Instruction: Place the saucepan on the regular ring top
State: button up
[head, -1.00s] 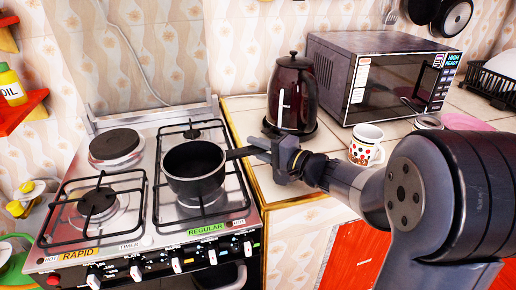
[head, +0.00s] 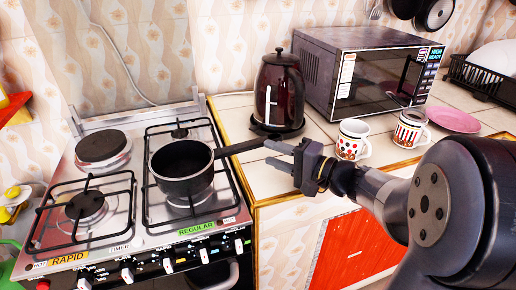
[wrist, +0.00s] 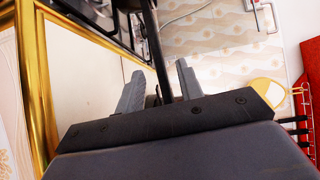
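The black saucepan (head: 182,178) sits upright over the front right burner, the regular ring top (head: 190,203), above the green REGULAR label. It hides most of that burner. Its handle (head: 238,147) points right, past the hob's edge over the counter. My gripper (head: 268,152) is at the handle's end, with its two fingers spread and a gap between them. In the wrist view the dark handle (wrist: 160,60) runs away between the open fingers, with space on both sides.
A dark red kettle (head: 278,95) stands close behind my gripper. A patterned mug (head: 352,140) and a second mug (head: 410,130) stand to the right, before the microwave (head: 365,75). The front left burner (head: 86,205) is empty.

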jog(key=shift+v, duration=1.75)
